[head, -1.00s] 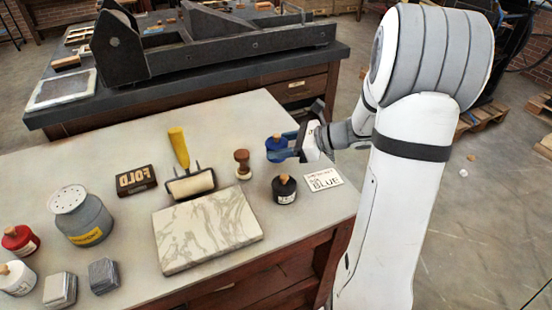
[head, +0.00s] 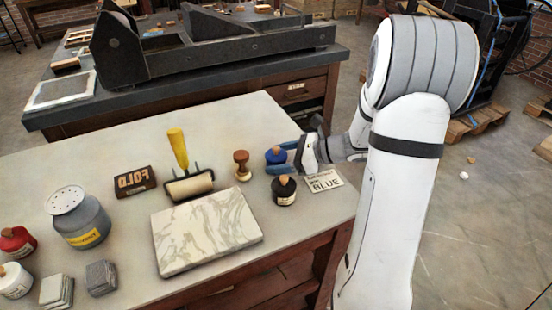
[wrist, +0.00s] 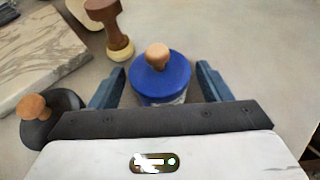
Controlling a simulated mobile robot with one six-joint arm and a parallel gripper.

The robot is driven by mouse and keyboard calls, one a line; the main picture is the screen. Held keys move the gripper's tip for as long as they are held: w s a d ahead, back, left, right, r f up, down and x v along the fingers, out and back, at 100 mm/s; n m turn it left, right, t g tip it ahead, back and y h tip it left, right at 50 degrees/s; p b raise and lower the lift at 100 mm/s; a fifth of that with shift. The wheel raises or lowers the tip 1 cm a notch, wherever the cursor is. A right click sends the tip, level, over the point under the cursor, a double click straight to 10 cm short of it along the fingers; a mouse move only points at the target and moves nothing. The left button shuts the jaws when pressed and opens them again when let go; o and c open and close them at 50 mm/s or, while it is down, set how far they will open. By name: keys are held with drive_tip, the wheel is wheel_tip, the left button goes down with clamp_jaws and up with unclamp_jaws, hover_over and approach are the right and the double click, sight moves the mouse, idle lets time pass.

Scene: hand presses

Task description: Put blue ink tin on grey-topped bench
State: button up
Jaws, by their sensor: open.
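The blue ink tin (head: 276,157), with a wooden knob on its lid, stands upright on the light grey-topped bench (head: 225,120), near its right edge. In the wrist view the blue tin (wrist: 163,80) sits between the two fingers of my gripper (wrist: 161,70), with a gap on each side. My gripper (head: 285,157) reaches in from the right at bench height. It is open and around the tin, not pressed on it. The tin's lower part is partly hidden in the head view.
A black tin (head: 284,190) and a card reading BLUE (head: 323,182) are close in front. A dark-topped bench (head: 200,80) with a press stands behind.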

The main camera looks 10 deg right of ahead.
drive_tip(key=shift+r, duration=0.15)
drive_tip(key=shift+s+d+r, duration=0.1)
drive_tip(key=shift+d+r, duration=0.05)
drive_tip(key=shift+d, duration=0.15)
drive_tip(key=p+v, duration=0.1)
drive_tip(key=v, duration=1)
drive_tip(key=shift+d+r+p, duration=0.1)
drive_tip(key=shift+d+p, duration=0.05)
drive_tip(key=shift+p, duration=0.15)
